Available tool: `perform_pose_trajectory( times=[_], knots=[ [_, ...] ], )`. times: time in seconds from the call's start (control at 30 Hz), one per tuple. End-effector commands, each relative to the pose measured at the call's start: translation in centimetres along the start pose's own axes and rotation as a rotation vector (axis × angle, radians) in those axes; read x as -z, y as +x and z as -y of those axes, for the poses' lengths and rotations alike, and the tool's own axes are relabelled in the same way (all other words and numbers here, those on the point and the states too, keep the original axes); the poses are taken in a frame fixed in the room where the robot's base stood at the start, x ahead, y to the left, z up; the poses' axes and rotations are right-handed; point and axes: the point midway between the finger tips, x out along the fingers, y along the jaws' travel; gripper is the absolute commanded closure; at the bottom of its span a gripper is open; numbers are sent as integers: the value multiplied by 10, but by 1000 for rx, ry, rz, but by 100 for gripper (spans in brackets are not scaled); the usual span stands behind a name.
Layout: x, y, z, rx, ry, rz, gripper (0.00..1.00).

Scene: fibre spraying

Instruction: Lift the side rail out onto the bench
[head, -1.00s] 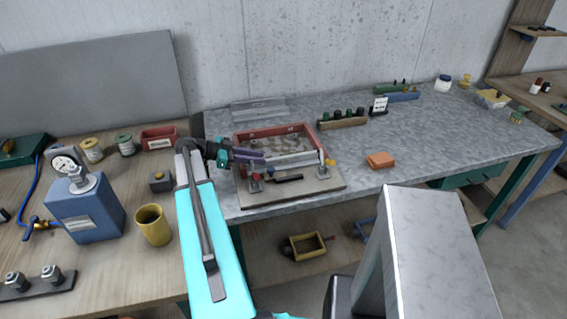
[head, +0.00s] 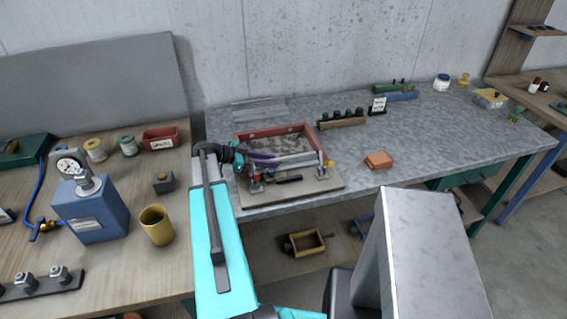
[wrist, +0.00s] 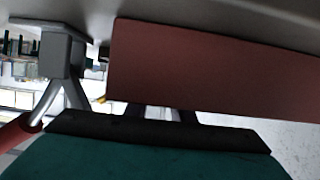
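The fixture with red walls (head: 273,131) sits on a tan base board (head: 318,186) on the grey bench. A pale grey bar, apparently the side rail (head: 303,156), lies along its near side. My gripper (head: 268,160) is low at the left end of this bar, with its dark purple fingers over the fixture's near left. I cannot tell whether they touch or grip the bar. In the wrist view a broad dark red slab (wrist: 210,65) fills the middle and hides most of what lies beyond. The fingertips are not clear there.
A small clamp with a red knob (head: 254,178) stands at the board's front left, and one with a yellow knob (head: 329,164) at its right. An orange block (head: 379,160) lies to the right. The grey bench (head: 440,130) has free room further right.

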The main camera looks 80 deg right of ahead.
Motion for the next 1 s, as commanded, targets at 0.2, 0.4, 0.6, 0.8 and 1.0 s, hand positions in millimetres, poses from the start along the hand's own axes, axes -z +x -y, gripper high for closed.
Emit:
perform_pose_trajectory(
  times=[0.2, 0.4, 0.6, 0.8, 1.0],
  knots=[
    [0, 0, 0, 0, 0, 0, 78],
    [0, 0, 0, -1, 0, 0, 88],
    [1, 0, 0, 0, 0, -2, 100],
    [1, 0, 0, -1, 0, -2, 100],
    [4, -1, 0, -1, 1, -2, 100]
  ],
)
